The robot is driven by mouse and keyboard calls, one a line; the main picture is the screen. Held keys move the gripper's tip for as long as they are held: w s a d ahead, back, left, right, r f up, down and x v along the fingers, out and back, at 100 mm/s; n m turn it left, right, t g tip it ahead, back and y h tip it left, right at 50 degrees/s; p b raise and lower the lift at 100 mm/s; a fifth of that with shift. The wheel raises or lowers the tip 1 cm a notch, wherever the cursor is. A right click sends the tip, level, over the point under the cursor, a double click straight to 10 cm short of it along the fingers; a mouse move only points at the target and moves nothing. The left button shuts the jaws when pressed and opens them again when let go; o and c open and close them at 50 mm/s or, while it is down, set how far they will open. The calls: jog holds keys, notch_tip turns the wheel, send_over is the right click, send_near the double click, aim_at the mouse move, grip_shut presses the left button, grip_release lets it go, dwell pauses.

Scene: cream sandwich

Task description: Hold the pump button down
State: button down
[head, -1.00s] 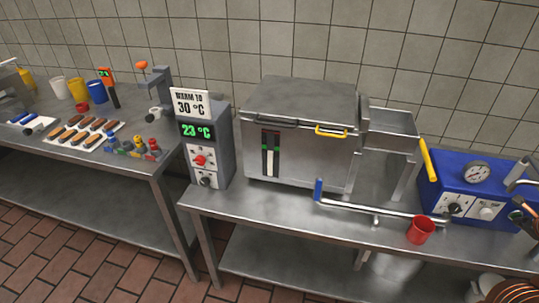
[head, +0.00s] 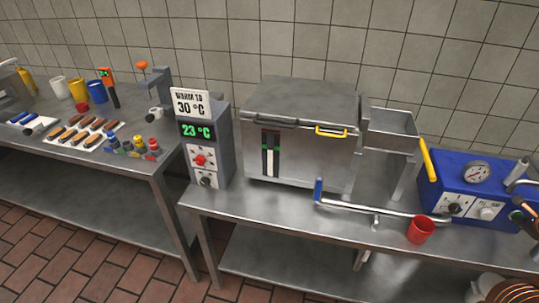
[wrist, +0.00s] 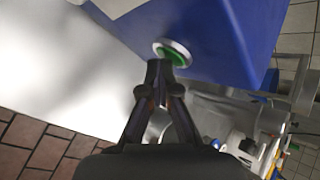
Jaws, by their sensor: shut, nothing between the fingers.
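The pump button is a green disc (wrist: 172,57) in a pale round ring on a side of the blue pump box (wrist: 215,35) in the wrist view. My gripper (wrist: 160,68) is shut and empty. Its tips are at the lower left edge of the button and overlap it in the picture; I cannot tell whether they press it. In the head view the blue box (head: 452,172) stands at the right end of the bench, with a round gauge (head: 477,172) and front knobs. The button's face is not clear there.
A red cup (head: 420,230) stands near the bench's front edge, beside a long metal pipe (head: 375,209) with a blue handle. A steel tank (head: 300,140) and a grey controller reading 23 °C (head: 198,130) stand to the left. A coiled hose (head: 508,293) is below right.

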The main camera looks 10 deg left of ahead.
dwell(0.3)
jog(key=shift+s+p, duration=0.3)
jog(key=shift+s, duration=0.55)
jog(key=shift+s, duration=0.1)
jog(key=shift+s+r+p, duration=0.15)
jog(key=shift+s+p, duration=0.3)
jog(key=shift+s, duration=2)
